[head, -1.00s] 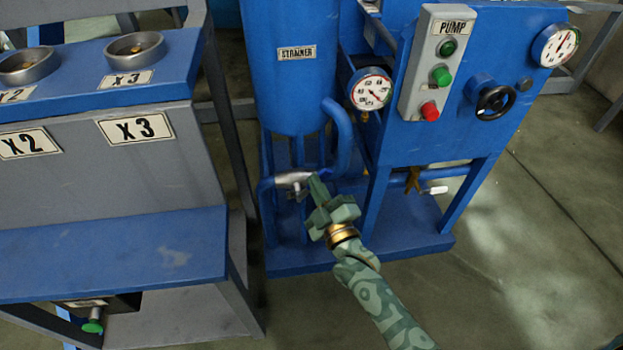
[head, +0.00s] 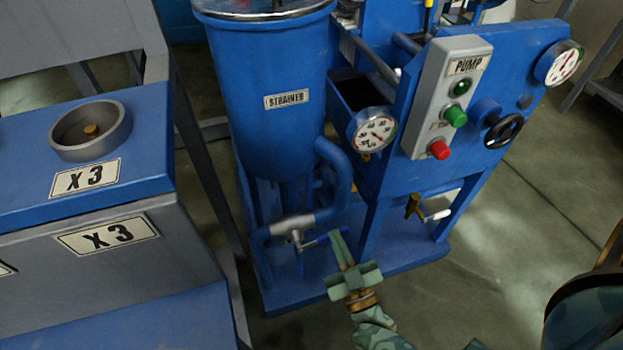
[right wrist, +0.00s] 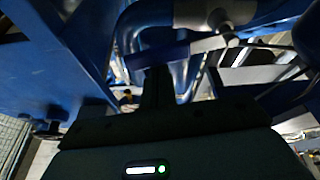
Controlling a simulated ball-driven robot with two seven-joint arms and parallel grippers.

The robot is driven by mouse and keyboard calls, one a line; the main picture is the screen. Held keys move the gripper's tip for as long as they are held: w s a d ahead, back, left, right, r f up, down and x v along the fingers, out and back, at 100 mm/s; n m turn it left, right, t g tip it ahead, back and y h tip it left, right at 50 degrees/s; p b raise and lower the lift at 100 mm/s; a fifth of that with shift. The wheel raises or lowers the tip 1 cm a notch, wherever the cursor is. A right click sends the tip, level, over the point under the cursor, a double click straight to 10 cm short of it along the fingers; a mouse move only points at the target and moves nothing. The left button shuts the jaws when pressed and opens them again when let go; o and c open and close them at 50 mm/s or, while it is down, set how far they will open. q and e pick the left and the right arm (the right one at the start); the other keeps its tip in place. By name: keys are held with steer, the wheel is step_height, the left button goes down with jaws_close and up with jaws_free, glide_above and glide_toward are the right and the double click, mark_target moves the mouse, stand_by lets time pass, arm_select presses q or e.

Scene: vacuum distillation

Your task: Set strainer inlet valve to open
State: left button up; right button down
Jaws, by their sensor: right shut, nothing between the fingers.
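The blue strainer tank (head: 268,125) stands on a blue skid in the head view. Below it, a silver valve body (head: 292,227) sits in the blue inlet pipe. A blue valve handle (head: 315,241) points right from the valve, roughly along the pipe. My right gripper (head: 338,238) is shut and empty, its fingertips at the handle's right end; I cannot tell if they touch. In the right wrist view, the gripper (right wrist: 157,75) is just before the blue handle (right wrist: 157,57), with the silver valve body (right wrist: 212,14) at upper right. My left gripper is not in view.
The grey pump box (head: 446,100), a gauge (head: 372,131) and a black handwheel (head: 504,130) are to the right. A brass valve with a white handle (head: 436,215) sits beneath the panel. The floor (head: 500,255) at right is clear.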

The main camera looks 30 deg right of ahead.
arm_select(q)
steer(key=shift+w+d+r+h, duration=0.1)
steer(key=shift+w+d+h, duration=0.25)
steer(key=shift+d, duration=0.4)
arm_select(e)
steer(key=shift+d+f+m+h, duration=0.2)
steer(key=shift+f+m+h, duration=0.35)
steer(key=shift+m, duration=0.65)
